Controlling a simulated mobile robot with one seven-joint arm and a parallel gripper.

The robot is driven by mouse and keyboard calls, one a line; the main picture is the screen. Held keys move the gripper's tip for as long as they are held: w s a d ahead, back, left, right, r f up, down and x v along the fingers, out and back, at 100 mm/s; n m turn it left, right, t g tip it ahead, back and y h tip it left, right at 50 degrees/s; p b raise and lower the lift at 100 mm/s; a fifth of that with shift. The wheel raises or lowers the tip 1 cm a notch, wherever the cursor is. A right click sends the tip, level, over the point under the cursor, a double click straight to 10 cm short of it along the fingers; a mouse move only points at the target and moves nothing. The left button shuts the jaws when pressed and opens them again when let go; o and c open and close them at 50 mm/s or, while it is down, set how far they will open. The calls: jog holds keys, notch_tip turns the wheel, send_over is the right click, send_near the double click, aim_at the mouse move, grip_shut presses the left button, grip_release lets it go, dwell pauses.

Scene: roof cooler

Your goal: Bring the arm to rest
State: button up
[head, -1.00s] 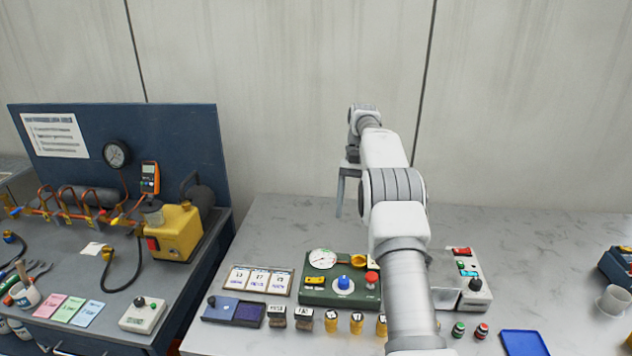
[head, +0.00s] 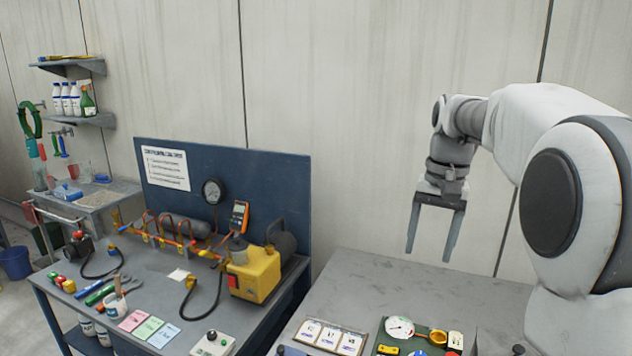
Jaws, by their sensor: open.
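My gripper (head: 433,230) hangs at the end of my white arm, right of centre in the head view. Its two long grey fingers point down and stand apart, with nothing between them. It is raised in front of the pale wall, above the back part of the grey table (head: 395,290). My arm comes in from the right edge and hides the right side of the table.
A green panel with a gauge (head: 399,328) and a set of cards (head: 331,336) lie at the table's front. To the left, a blue bench holds a yellow pump (head: 258,273), copper pipes and hoses. A shelf with bottles (head: 75,98) hangs farther left.

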jog(key=s+a+r+n+t, duration=0.1)
jog(key=s+a+n+t, duration=0.2)
jog(key=s, duration=1)
jog(key=s+a+f+t, duration=0.1)
jog(key=s+f, duration=0.1)
jog(key=s, duration=0.3)
jog(key=s+a+f+n+t, duration=0.1)
jog(key=s+a+f, duration=0.1)
jog(key=s, duration=0.3)
jog(key=shift+s+a+f+h, duration=0.15)
jog(key=shift+s+f+h, duration=0.25)
jog(key=shift+f, duration=0.4)
jog(key=shift+w, duration=0.1)
